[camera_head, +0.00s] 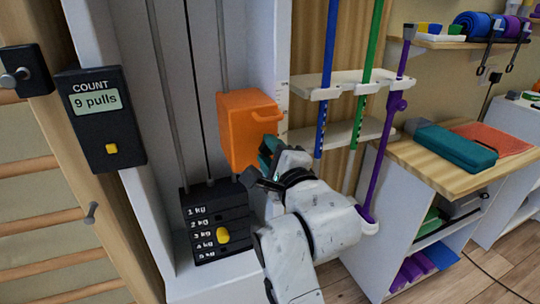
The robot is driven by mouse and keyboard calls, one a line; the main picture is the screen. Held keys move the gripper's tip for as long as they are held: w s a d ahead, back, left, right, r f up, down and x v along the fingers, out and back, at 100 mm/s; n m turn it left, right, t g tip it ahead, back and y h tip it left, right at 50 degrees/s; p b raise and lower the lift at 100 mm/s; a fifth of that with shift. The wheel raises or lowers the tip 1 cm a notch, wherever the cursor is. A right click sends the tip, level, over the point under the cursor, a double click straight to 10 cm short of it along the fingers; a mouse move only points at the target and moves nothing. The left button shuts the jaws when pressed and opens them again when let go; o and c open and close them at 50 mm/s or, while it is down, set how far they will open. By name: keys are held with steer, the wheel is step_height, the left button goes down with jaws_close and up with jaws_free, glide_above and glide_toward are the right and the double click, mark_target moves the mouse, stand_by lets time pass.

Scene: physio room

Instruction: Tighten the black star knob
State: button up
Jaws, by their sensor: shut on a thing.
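The orange carriage (243,128) sits on the upright rails of the pulley column, above the weight stack. My gripper (266,150) is at the carriage's right front side, its teal and dark fingertips against the place where the black star knob sits. The gripper is shut on the knob. My fingers and wrist hide nearly all of the knob, so its shape and how far it is screwed in cannot be seen.
A black counter box (101,118) reading "9 pulls" hangs at left. The weight stack (208,222), marked 1 to 5 kg with a yellow pin (223,235), stands below. A rack (350,83) of blue, green and purple poles is close on the right, beside a wooden-topped shelf (416,158).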

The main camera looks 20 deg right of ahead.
stand_by(0.5)
steer(key=o, duration=1)
steer(key=shift+o, duration=0.2)
steer(key=s, duration=1)
steer(key=shift+s, duration=0.4)
